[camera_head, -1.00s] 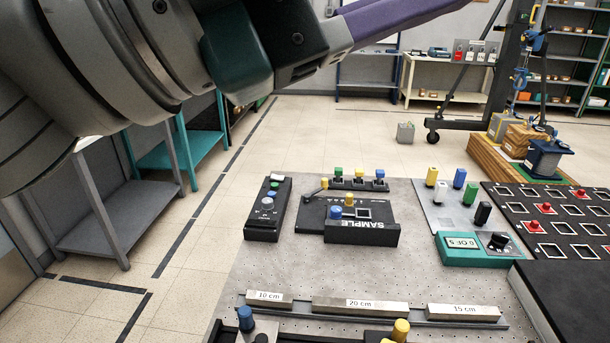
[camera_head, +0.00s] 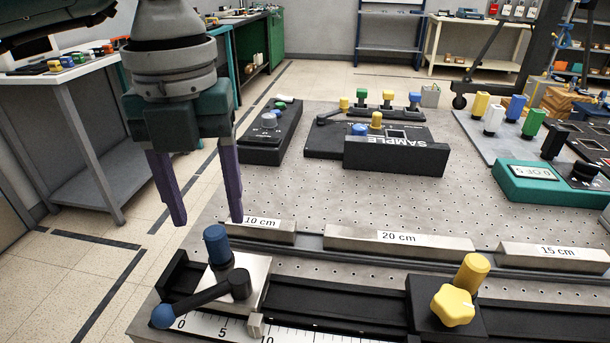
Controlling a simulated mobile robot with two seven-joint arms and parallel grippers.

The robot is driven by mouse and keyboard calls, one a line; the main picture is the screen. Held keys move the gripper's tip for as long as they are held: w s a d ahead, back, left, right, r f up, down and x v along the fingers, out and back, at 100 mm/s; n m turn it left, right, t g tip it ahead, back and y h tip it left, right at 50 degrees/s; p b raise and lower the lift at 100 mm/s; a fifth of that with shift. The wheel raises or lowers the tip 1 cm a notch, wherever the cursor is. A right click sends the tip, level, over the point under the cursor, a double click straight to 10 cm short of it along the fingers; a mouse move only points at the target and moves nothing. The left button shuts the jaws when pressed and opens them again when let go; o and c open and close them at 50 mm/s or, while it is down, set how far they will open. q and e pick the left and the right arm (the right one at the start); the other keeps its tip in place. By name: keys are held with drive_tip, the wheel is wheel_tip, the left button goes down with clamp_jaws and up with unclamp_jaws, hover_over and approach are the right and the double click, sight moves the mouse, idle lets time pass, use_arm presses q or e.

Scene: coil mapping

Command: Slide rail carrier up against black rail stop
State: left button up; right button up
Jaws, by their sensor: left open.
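The rail carrier, a silver block (camera_head: 256,270) with a blue post (camera_head: 217,245) and a black lever ending in a blue ball (camera_head: 163,316), sits near the left end of a black rail (camera_head: 340,294). Its small pointer stands between 5 and 10 on the white scale (camera_head: 200,328). A black block (camera_head: 425,312) with a yellow star knob and yellow post sits further right on the rail, apart from the carrier; it looks like the black rail stop. My left gripper (camera_head: 207,221) points down, open and empty, above and behind the carrier. My right gripper is out of view.
Labelled metal bars, 10 cm (camera_head: 262,232), 20 cm (camera_head: 400,244) and 15 cm (camera_head: 555,258), lie behind the rail. A black SAMPLE fixture (camera_head: 395,156), a dark control box (camera_head: 270,140) and a teal meter (camera_head: 545,185) stand further back. The perforated plate between is clear.

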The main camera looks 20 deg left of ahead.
sight(214, 232)
use_arm(q)
wheel_tip(214, 232, down, 6)
drive_tip(key=shift+r, duration=0.1)
clamp_jaws()
idle(0.6)
idle(0.9)
